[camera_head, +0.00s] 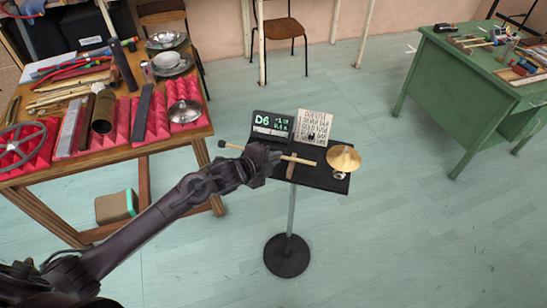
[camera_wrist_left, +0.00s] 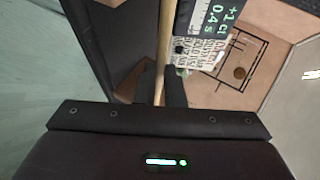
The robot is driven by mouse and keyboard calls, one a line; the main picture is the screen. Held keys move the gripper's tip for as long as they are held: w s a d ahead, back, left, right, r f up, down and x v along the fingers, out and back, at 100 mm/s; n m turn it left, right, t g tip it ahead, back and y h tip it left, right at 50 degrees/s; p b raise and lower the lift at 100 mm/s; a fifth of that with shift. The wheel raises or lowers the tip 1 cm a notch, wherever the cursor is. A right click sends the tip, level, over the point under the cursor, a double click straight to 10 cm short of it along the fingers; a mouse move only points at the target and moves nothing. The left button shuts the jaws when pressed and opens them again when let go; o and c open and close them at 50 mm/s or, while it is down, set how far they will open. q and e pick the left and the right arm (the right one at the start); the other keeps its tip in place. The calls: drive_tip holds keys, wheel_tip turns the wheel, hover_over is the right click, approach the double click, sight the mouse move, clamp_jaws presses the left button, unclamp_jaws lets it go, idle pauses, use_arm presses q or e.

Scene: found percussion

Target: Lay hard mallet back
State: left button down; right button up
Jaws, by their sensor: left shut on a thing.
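My left gripper (camera_head: 270,156) is shut on the hard mallet (camera_head: 301,160), a thin pale wooden stick with a small dark head at its left end. The head points left, beyond the tray's edge. In the left wrist view the pale stick (camera_wrist_left: 165,40) runs up from between the fingers (camera_wrist_left: 166,90); the mallet head is not clear there. My right gripper is not in view.
The stand holds a display (camera_head: 272,124), a printed sheet (camera_head: 313,127) and a brass cymbal (camera_head: 344,158). A wooden table (camera_head: 165,143) with red foam, metal bowls and tubes is at left. A green desk (camera_head: 450,82) is at right. Open floor surrounds the stand.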

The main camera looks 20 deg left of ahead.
use_arm(q)
drive_tip(key=shift+f, duration=0.3)
idle(0.4)
drive_tip(key=c, duration=1.5)
unclamp_jaws()
drive_tip(key=shift+o, duration=0.2)
drive_tip(key=b+v, duration=0.1)
drive_tip(key=v, duration=0.6)
drive_tip(key=shift+s+a+r, duration=0.15)
drive_tip(key=shift+s, duration=0.15)
